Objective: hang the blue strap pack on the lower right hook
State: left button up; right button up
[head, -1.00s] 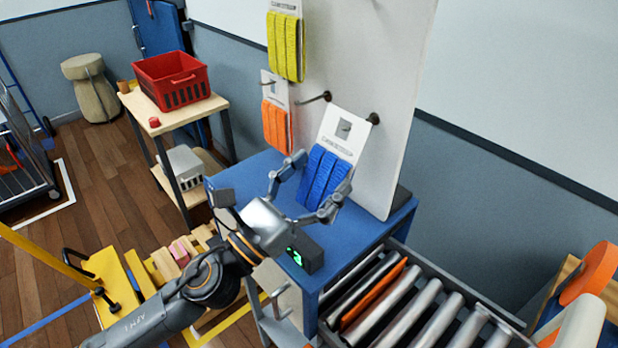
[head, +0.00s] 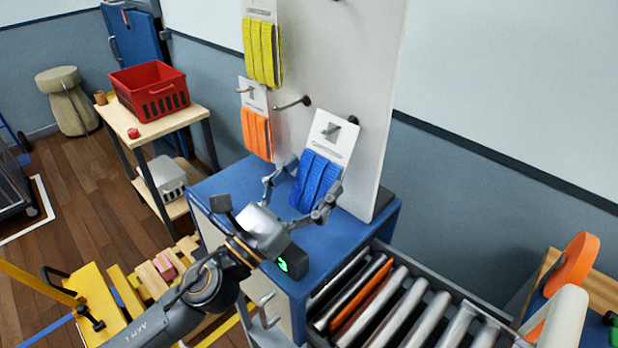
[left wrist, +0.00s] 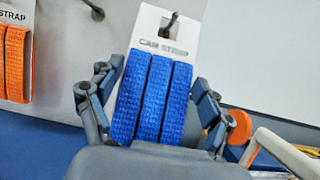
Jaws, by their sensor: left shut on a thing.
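The blue strap pack (head: 318,178) has a white card with a hole at the top, and also shows in the left wrist view (left wrist: 152,98). My left gripper (head: 295,198) is shut on its blue straps from both sides, holding it upright, leaning slightly right, before the pegboard. The lower right hook (head: 353,120) has its dark base just right of the card top; the card hides part of its rod. In the left wrist view a dark hook tip (left wrist: 172,20) shows at the card's hole; I cannot tell whether it passes through. My right gripper is not in view.
An empty hook (head: 293,104) sticks out left of the pack. An orange strap pack (head: 257,132) and a yellow one (head: 262,52) hang on the pegboard (head: 375,60). Below are a blue tabletop (head: 225,182) and a roller conveyor (head: 400,310). A red basket (head: 150,90) stands left.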

pick_arm(q)
jog(key=o, duration=1.1)
jog(key=v, duration=1.2)
